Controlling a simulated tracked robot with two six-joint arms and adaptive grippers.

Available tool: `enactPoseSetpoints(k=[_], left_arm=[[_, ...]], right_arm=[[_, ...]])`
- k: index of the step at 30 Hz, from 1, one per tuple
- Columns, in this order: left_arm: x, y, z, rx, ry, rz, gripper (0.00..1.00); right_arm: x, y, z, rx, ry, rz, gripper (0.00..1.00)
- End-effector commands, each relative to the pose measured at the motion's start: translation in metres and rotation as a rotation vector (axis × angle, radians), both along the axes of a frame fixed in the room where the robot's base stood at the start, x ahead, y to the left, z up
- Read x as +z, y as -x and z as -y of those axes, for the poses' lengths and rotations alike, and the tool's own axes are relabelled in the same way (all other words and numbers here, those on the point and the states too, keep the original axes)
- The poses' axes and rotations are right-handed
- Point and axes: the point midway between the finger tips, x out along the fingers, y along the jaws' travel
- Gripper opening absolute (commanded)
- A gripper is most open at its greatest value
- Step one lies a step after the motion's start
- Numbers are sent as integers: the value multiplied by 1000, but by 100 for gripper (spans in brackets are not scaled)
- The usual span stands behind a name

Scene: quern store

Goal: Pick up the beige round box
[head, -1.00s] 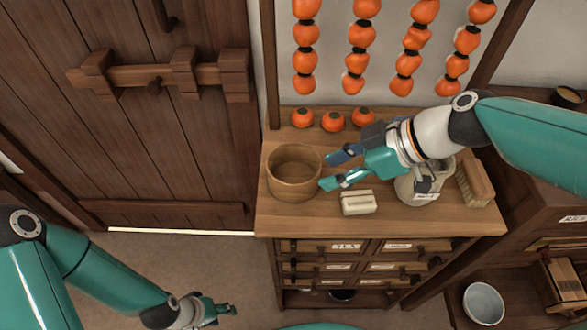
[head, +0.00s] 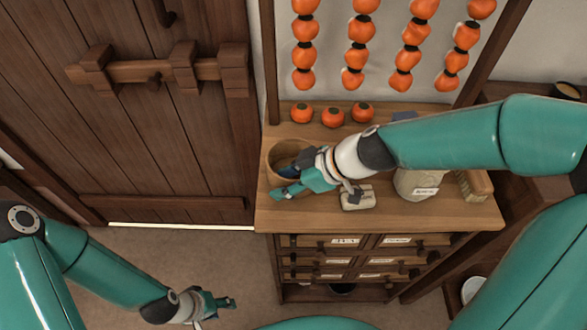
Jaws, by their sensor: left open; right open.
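The beige round box (head: 278,157), an open tan tub, stands upright at the left end of the wooden cabinet top. My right gripper (head: 283,180) is open at its front right side. One dark finger shows over the box's opening and the teal finger shows in front of its near wall. The gripper hides much of the box, and I cannot tell whether the fingers touch it. My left gripper (head: 226,303) is open and empty, low over the floor at the lower left.
A pale block-like brush (head: 358,203) lies right of the box, under my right wrist. A labelled cream jar (head: 415,186) and a tan brush (head: 476,186) stand further right. Several orange persimmons (head: 331,117) sit behind; others hang in strings above. A wooden door (head: 160,130) is left.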

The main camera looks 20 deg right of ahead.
Motion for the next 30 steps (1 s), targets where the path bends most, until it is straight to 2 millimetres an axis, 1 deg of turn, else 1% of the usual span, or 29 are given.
enactPoseSetpoints(k=[2, 8, 9, 17, 30], left_arm=[[-1, 0, 0, 0, 0, 0, 46], [-1, 0, 0, 0, 0, 0, 46], [-1, 0, 0, 0, 0, 0, 46], [-1, 0, 0, 0, 0, 0, 46], [0, 0, 0, 0, 0, 0, 46]], right_arm=[[-4, -2, -3, 0, 1, -1, 45], [-4, -2, -3, 0, 1, 1, 45], [-4, -2, -3, 0, 1, 1, 44], [-4, -2, -3, -1, 1, 1, 0], [-3, -3, -3, -1, 1, 4, 0]])
